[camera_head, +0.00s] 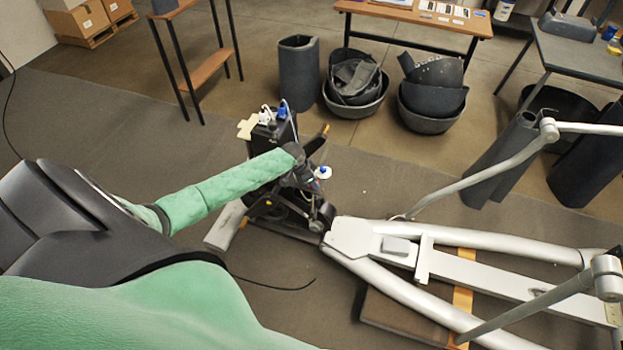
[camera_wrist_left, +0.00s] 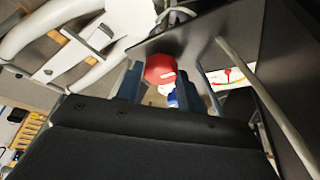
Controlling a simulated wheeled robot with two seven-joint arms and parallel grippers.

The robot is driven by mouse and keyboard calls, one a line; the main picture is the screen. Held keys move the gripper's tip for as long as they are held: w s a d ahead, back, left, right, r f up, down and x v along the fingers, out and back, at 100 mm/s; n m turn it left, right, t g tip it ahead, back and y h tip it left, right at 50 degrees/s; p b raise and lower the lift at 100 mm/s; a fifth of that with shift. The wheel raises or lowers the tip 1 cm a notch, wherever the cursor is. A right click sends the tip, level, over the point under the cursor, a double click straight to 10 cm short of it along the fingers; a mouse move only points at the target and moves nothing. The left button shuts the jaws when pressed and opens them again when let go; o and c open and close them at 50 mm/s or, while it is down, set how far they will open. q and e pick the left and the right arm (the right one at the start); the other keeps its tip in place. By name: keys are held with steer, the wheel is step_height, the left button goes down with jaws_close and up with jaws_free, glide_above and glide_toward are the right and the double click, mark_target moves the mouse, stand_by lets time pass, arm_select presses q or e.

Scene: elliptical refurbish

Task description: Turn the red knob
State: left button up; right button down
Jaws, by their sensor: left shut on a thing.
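The red knob (camera_wrist_left: 160,69) shows in the left wrist view, between the two fingers of my left gripper (camera_wrist_left: 162,84). The fingers are shut on the knob, one on each side. A small blue part (camera_wrist_left: 172,100) shows just below the knob. In the head view my green-sleeved left arm reaches in from the left, and my left gripper (camera_head: 309,172) is at the black drive unit (camera_head: 275,208) of the elliptical machine. The knob is hidden there behind my gripper and wrist. My right gripper is not in view.
The elliptical's light grey frame (camera_head: 480,272) and its bent arms fill the right side. A black box (camera_head: 272,131) with plugs stands behind my wrist. A dark cable (camera_head: 275,287) lies on the floor. Black bins (camera_head: 355,95) and a workbench (camera_head: 418,14) are farther back.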

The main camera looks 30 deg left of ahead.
mark_target(305, 189)
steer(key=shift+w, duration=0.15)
arm_select(q)
steer(key=o, duration=1)
steer(key=shift+r, duration=0.1)
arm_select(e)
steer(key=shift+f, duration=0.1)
arm_select(q)
steer(key=shift+s+a+r+b, duration=0.15)
steer(key=shift+s+r+b, duration=0.05)
steer(key=shift+r+b, duration=0.1)
steer(key=shift+b+v, duration=1.15)
steer(key=shift+v, duration=2.35)
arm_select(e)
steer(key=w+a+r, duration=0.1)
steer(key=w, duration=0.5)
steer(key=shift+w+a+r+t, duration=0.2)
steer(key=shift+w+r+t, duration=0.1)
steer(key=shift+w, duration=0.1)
arm_select(q)
steer(key=shift+w+f, duration=0.1)
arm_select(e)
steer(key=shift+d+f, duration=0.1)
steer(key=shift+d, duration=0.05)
